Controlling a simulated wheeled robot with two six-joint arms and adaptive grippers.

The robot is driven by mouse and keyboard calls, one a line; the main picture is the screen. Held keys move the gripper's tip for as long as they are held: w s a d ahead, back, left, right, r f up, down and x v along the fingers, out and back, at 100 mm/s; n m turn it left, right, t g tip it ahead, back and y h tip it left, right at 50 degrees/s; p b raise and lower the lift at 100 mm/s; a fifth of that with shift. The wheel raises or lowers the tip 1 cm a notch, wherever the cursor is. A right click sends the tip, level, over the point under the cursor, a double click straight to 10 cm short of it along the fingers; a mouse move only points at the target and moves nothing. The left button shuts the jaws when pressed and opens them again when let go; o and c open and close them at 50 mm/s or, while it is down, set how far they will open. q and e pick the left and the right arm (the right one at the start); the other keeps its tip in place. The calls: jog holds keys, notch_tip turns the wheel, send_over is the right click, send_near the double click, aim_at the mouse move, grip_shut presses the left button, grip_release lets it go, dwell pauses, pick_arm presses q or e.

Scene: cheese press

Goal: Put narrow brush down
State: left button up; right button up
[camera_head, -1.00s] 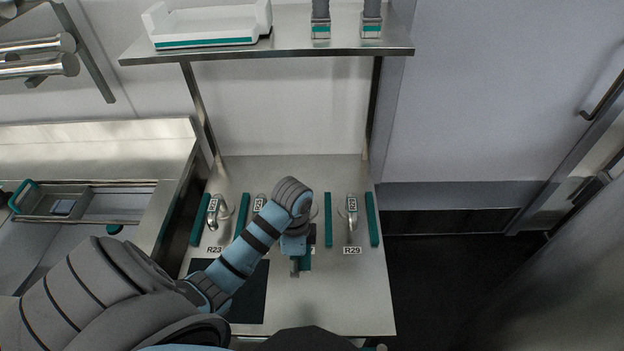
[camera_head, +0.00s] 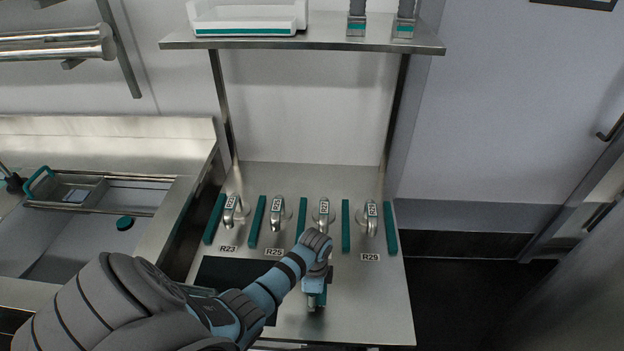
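My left arm comes in from the lower left, and its gripper (camera_head: 314,290) is over the front of the steel table (camera_head: 385,320). The gripper points down, and its fingers are mostly hidden behind its own wrist. A small teal part (camera_head: 322,298) and a grey metal-looking piece show at the gripper. I cannot tell whether these belong to a held narrow brush, to the gripper or to something on the table. I cannot make out a narrow brush clearly anywhere. My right gripper is not in view.
Teal divider bars (camera_head: 257,222) separate several metal hook-shaped pieces (camera_head: 278,212) along the table's back, with labels such as R29 (camera_head: 370,257). A dark mat (camera_head: 225,270) lies at front left. A shelf (camera_head: 330,42) crosses above. A sink (camera_head: 90,240) is at left.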

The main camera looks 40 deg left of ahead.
pick_arm(q)
jog(key=shift+f, duration=0.1)
jog(key=shift+w+f, duration=0.1)
jog(key=shift+f, duration=0.1)
jog(key=shift+w+f+b, duration=0.15)
jog(key=shift+f+b, duration=0.15)
jog(key=shift+f, duration=0.1)
jog(key=o, duration=1.6)
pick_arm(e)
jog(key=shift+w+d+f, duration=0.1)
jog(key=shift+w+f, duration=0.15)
pick_arm(q)
jog(key=shift+r, duration=0.15)
jog(key=r+p, duration=0.1)
jog(key=r, duration=0.3)
jog(key=r+p, duration=0.2)
jog(key=r, duration=0.2)
jog(key=r+p, duration=0.1)
jog(key=r, duration=0.4)
jog(key=shift+w+a, duration=0.15)
jog(key=shift+w, duration=0.15)
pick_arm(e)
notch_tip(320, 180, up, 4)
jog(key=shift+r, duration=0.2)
pick_arm(q)
jog(key=shift+f, duration=0.1)
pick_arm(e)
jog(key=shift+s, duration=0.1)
